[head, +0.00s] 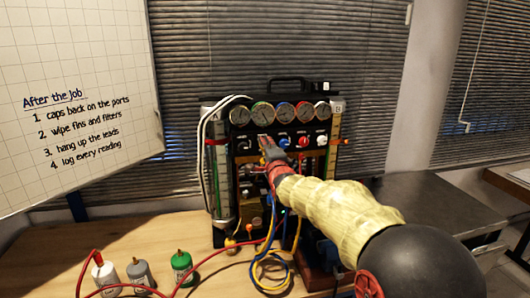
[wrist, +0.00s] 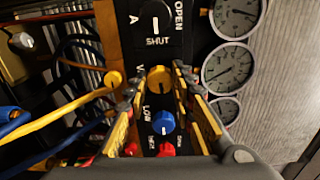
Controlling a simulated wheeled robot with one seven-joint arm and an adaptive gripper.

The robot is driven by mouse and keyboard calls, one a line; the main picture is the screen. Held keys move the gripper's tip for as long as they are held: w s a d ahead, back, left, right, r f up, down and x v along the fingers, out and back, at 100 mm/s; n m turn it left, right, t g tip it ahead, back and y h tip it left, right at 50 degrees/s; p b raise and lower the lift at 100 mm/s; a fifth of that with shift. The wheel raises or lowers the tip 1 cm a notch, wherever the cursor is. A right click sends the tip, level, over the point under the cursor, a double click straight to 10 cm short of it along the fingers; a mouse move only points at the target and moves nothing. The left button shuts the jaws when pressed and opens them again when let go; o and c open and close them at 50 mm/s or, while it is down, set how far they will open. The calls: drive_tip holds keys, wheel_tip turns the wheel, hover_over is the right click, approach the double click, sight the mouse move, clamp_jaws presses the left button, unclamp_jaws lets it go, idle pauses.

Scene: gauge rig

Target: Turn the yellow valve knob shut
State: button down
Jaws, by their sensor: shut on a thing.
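The yellow valve knob (wrist: 158,78) sits on the dark panel in the wrist view, between the tips of my gripper (wrist: 157,84). The fingers are closed in on it from both sides. I cannot make out clearly which way the knob is turned. In the head view my gripper (head: 268,150) reaches the row of knobs on the gauge rig (head: 339,108) and hides most of the yellow knob. A black knob (wrist: 155,20) with OPEN and SHUT labels lies on one side of it, and a blue knob (wrist: 163,122) lies on the other.
Red (head: 303,141) and white (head: 322,140) knobs lie to the right. Several round gauges (head: 262,113) sit above the row. Blue and yellow hoses (head: 268,262) hang below. Three bottles (head: 182,268) and a red lead stand on the wooden bench (head: 62,254) at left.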

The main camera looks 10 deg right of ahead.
drive_tip(key=shift+m, duration=0.7)
drive_tip(key=shift+b, duration=0.3)
drive_tip(key=c, duration=1.5)
unclamp_jaws()
drive_tip(key=shift+c, duration=0.2)
drive_tip(key=shift+o, duration=0.3)
drive_tip(key=s, duration=1.2)
